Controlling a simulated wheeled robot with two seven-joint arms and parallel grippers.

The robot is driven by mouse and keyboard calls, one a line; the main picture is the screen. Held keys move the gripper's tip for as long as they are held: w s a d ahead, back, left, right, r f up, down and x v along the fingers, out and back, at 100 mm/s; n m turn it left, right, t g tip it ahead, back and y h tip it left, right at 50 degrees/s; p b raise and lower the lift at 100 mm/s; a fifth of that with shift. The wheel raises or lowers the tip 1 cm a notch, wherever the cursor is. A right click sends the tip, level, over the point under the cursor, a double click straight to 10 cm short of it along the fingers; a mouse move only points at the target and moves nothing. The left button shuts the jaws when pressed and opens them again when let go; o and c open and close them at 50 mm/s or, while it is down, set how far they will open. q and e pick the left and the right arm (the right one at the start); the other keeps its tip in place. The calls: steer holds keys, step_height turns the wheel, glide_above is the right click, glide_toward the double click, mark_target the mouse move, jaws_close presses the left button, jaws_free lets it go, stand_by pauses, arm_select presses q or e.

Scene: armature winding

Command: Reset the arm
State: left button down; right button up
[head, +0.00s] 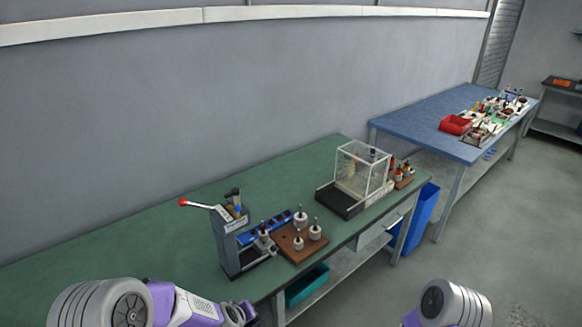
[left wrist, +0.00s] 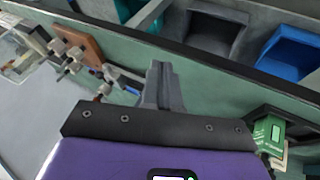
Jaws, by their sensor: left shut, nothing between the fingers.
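My left arm (head: 160,303) comes in at the lower left of the head view, low beside the front edge of the green bench (head: 110,240). My left gripper (head: 243,315) is partly cut off by the bottom edge. In the left wrist view the left gripper (left wrist: 160,85) has its grey fingers together with nothing between them. My right arm (head: 440,305) shows only as a rounded link and a purple piece at the bottom right; its gripper is out of view. A grey press (head: 226,240) with a red-knobbed lever (head: 198,204) stands on the bench, apart from my left gripper.
Beside the press are a blue strip (head: 265,228) and a brown board (head: 290,250) with metal pieces. A clear box (head: 362,172) stands farther right. A teal bin (head: 307,286) and a blue bin (head: 424,215) are below. A blue table (head: 420,118) stands beyond. The bench's left part is clear.

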arm_select(q)
steer(key=s+f+m+g, duration=0.15)
steer(key=s+f, duration=0.25)
steer(key=f, duration=0.4)
steer(key=s+d+f+m+g+h, duration=0.1)
steer(key=s+f+g, duration=0.1)
steer(key=s+f, duration=0.2)
steer(key=s+d+f+m+g+h, duration=0.1)
steer(key=s+f, duration=0.3)
steer(key=s, duration=0.7)
steer(key=shift+s+d+f+g+h, duration=0.3)
steer(key=shift+d+g, duration=0.3)
steer(key=shift+g, duration=0.25)
